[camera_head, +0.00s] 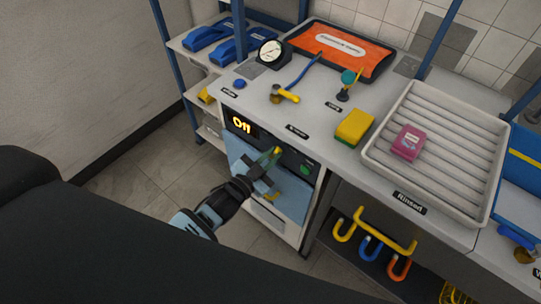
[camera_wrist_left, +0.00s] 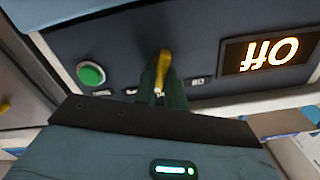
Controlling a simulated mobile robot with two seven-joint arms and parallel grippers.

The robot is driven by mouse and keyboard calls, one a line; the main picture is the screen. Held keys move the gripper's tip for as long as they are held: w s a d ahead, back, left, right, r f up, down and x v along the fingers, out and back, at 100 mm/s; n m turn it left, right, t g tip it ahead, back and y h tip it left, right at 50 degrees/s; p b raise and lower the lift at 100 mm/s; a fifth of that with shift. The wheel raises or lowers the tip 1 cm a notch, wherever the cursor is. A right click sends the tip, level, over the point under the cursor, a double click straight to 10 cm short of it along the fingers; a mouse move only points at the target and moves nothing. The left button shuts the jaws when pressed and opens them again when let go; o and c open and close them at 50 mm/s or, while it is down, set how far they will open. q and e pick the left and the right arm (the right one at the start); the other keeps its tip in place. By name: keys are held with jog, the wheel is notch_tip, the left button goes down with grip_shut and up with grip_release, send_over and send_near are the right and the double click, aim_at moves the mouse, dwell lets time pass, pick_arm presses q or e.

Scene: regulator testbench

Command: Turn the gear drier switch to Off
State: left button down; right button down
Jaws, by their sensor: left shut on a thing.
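The gear drier (camera_head: 284,193) is built in under the counter, with a light blue front and a dark control panel. Its display (camera_head: 242,125) glows "Off"; the display also shows upside down in the wrist view (camera_wrist_left: 258,56). The yellow switch (camera_wrist_left: 163,68) sits on the panel between small labels. My left gripper (camera_head: 271,162) is at the panel, its dark green fingers shut on the switch. The fingers hide the switch's lower part in the wrist view. A green button (camera_wrist_left: 90,74) sits on the panel beside the switch. My right gripper is in neither view.
On the counter are a gauge (camera_head: 271,53), an orange tray (camera_head: 339,48), a yellow-green sponge (camera_head: 355,127) and a white ribbed rack (camera_head: 455,113) holding a pink box (camera_head: 408,142). Colored hooks (camera_head: 371,246) hang below the counter. The floor at left is clear.

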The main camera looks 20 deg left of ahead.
pick_arm(q)
jog(key=n, duration=0.3)
jog(key=shift+a+n, duration=0.1)
jog(key=shift+n, duration=0.3)
jog(key=n, duration=0.3)
jog(key=shift+n, duration=0.3)
jog(key=n, duration=0.4)
jog(key=shift+a+f, duration=0.1)
jog(key=shift+w+n, duration=0.1)
jog(key=shift+n, duration=1.5)
jog(key=shift+b, duration=0.3)
jog(key=c, duration=1.5)
grip_release()
jog(key=shift+o, duration=0.2)
